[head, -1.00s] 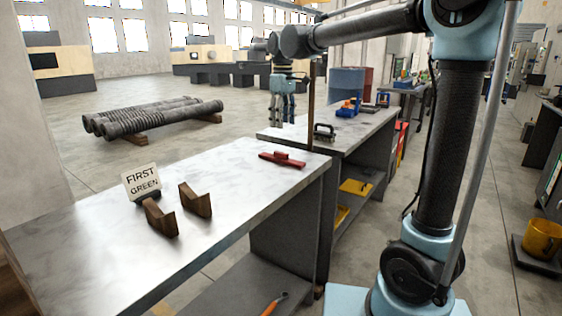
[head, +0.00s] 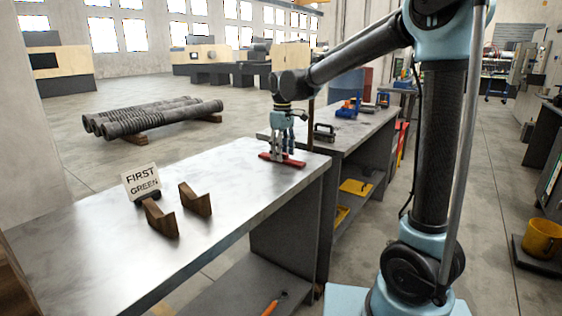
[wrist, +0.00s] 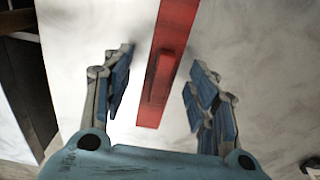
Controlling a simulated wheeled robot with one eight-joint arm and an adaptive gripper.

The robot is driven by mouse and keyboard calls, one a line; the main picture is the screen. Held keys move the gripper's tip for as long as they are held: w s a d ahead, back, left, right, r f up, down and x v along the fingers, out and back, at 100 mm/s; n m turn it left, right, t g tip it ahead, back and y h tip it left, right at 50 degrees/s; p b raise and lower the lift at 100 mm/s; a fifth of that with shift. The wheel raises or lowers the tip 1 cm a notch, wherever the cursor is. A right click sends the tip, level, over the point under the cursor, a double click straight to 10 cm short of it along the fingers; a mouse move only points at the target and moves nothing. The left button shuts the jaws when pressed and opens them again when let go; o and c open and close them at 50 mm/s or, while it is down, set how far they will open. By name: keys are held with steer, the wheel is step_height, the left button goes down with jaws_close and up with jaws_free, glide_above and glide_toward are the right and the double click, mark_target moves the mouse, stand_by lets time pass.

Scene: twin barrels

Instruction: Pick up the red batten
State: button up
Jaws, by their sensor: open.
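The red batten (head: 293,162) lies flat near the far right end of the metal-topped bench (head: 90,232). In the wrist view the batten (wrist: 176,40) runs up from the middle of the picture, with a raised red block on it. My gripper (head: 282,155) is over the batten, pointing down, and hides part of it in the head view. In the wrist view my gripper (wrist: 158,80) is open, with one finger on each side of the batten and clear gaps on both sides. I cannot tell the exact height of the fingertips.
A "FIRST GREEN" sign (head: 141,182) and two brown notched blocks (head: 160,217) (head: 196,199) stand on the bench at left. A second bench (head: 345,140) behind holds a black-handled tool (head: 324,132) and a blue item (head: 348,108). The bench middle is clear.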

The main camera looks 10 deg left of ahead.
steer(key=shift+f, duration=0.6)
steer(key=c, duration=1.2)
steer(key=shift+o, duration=0.2)
